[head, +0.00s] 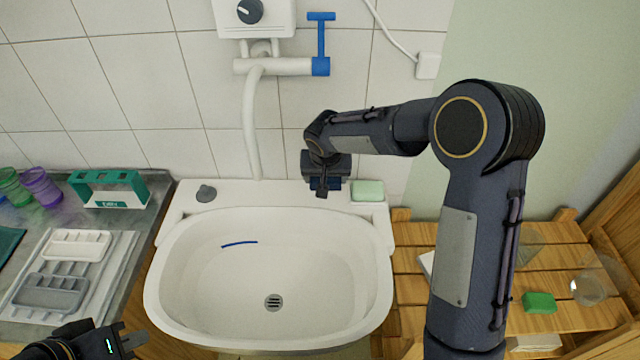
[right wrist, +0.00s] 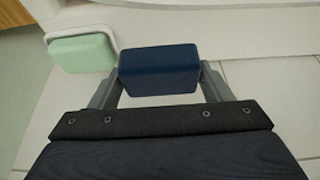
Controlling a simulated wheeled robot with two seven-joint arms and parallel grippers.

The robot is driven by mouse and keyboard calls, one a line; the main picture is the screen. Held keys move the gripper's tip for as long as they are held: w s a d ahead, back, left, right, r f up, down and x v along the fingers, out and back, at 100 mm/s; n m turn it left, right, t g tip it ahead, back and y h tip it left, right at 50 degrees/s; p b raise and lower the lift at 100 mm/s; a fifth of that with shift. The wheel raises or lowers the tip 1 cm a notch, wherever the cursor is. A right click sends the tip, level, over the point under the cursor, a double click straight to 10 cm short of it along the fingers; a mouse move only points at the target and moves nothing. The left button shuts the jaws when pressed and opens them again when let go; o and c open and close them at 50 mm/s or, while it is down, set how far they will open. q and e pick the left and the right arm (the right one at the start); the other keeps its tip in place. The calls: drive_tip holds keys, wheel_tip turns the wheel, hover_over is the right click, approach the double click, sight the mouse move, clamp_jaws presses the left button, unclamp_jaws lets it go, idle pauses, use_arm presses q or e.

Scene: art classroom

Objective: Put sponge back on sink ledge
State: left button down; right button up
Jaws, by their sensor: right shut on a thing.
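A dark blue block, which looks like the sponge (right wrist: 160,70), sits between the fingers of my right gripper (right wrist: 158,85) in the right wrist view. In the head view my right gripper (head: 322,188) is over the back ledge of the white sink (head: 160,260), right of the tap pipe. The sponge is mostly hidden by the gripper there. I cannot tell whether it touches the ledge (head: 270,192). My left gripper (head: 122,340) is low at the left, over the counter's front edge, with its fingers apart and nothing between them.
A pale green block (head: 368,190) lies at the ledge's right end, close beside my right gripper. A grey stopper (head: 206,193) sits at its left end. A counter with trays (head: 75,245) stands left; a wooden slatted shelf (head: 565,257) stands right. The basin holds a blue streak.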

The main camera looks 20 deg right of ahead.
drive_tip(key=w+f, duration=0.1)
drive_tip(key=w+a+f, duration=0.1)
drive_tip(key=shift+f, duration=1.9)
drive_tip(key=shift+f, duration=0.2)
drive_tip(key=o, duration=1)
drive_tip(key=shift+c, duration=0.2)
drive_tip(key=shift+r, duration=0.15)
